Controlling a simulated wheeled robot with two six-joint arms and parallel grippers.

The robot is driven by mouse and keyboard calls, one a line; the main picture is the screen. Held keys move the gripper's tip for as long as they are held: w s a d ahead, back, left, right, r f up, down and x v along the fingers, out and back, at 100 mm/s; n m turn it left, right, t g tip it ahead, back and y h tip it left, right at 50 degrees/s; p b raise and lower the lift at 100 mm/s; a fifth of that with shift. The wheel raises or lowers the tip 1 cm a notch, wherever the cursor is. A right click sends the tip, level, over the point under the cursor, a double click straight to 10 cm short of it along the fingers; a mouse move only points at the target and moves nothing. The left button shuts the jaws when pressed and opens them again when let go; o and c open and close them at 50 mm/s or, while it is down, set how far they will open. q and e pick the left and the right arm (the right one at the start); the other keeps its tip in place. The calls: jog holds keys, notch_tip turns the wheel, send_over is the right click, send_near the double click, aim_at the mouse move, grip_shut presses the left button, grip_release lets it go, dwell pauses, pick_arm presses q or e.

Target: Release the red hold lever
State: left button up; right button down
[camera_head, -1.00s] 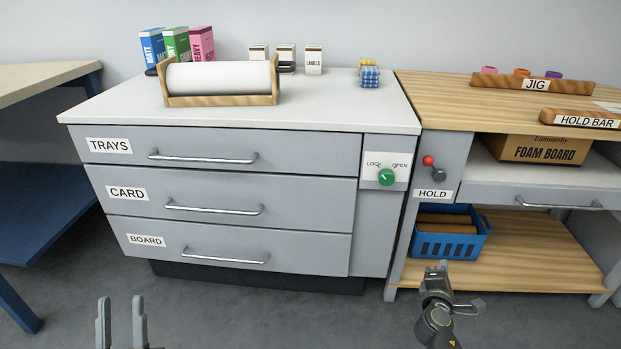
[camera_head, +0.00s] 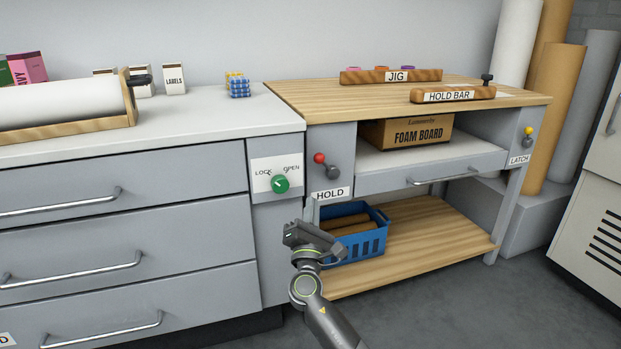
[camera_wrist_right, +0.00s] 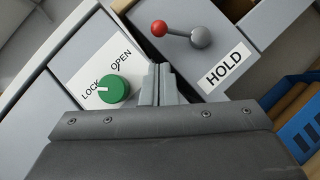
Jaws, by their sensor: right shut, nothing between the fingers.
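The red hold lever (camera_head: 320,158) has a red ball on a short arm from a grey pivot, on the grey panel above the HOLD label (camera_head: 330,193). In the right wrist view the red ball (camera_wrist_right: 159,28) lies to the left of its grey pivot, beyond the fingertips. My right gripper (camera_head: 309,212) is shut and empty, below and in front of the lever, apart from it. Its closed fingers also show in the right wrist view (camera_wrist_right: 159,70), between the green knob and the HOLD label. My left gripper is out of view.
A green knob (camera_head: 280,184) marked LOCK and OPEN sits left of the lever. A blue basket (camera_head: 372,243) stands on the lower shelf behind my right gripper. A yellow-knobbed lever (camera_head: 528,132) marked LATCH is at the bench's right end. Clear floor lies at the lower right.

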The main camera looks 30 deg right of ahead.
aim_at(326, 166)
jog(key=b+x, duration=0.2)
jog(key=x, duration=0.8)
jog(key=shift+r, duration=0.1)
dwell(0.3)
